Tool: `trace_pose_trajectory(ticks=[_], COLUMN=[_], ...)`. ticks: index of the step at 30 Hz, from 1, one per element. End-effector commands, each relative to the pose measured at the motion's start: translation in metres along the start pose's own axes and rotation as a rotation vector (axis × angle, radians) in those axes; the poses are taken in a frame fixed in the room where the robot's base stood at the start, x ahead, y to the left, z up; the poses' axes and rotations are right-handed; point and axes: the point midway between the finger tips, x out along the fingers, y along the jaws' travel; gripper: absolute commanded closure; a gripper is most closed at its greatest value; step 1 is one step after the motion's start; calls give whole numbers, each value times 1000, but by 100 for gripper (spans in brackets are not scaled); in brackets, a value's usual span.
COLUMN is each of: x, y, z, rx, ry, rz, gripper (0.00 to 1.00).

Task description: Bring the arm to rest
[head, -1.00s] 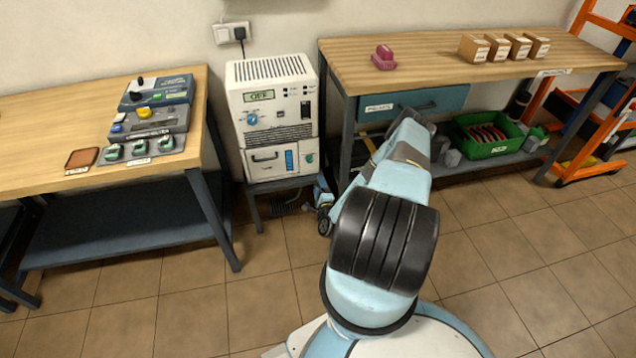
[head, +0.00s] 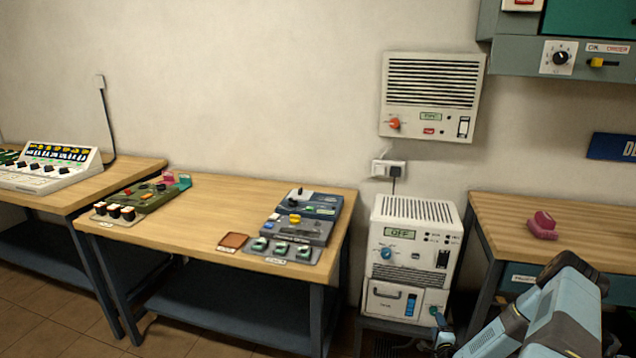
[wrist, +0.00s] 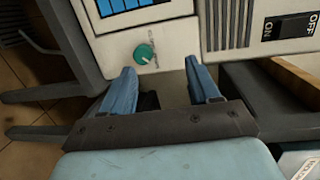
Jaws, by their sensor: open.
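My arm (head: 560,310) reaches in from the lower right of the head view. My gripper shows small and partly cut off at the bottom of that view (head: 441,336), by the lower right corner of the white cabinet unit (head: 414,243). In the wrist view my gripper (wrist: 163,82) is open, with two blue fingers apart and nothing between them. A green knob (wrist: 145,54) on the unit's front shows just beyond and between the fingers. I cannot tell whether a finger touches the unit.
A wooden bench (head: 200,215) with control boxes (head: 299,218) stands left of the unit. Another bench (head: 585,215) with a pink object (head: 542,224) stands right, close to my arm. A wall heater-like box (head: 431,97) hangs above. Tiled floor shows at lower left.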

Motion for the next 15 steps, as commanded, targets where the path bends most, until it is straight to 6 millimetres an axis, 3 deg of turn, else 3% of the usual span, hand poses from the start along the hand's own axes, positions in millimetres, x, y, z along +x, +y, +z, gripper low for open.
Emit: trace_pose_trajectory(ticks=[6,15], x=[30,55], y=[-54,-127], z=[4,15], rx=[-177,-411], ry=[-91,-191], rz=[83,191], gripper=[39,39])
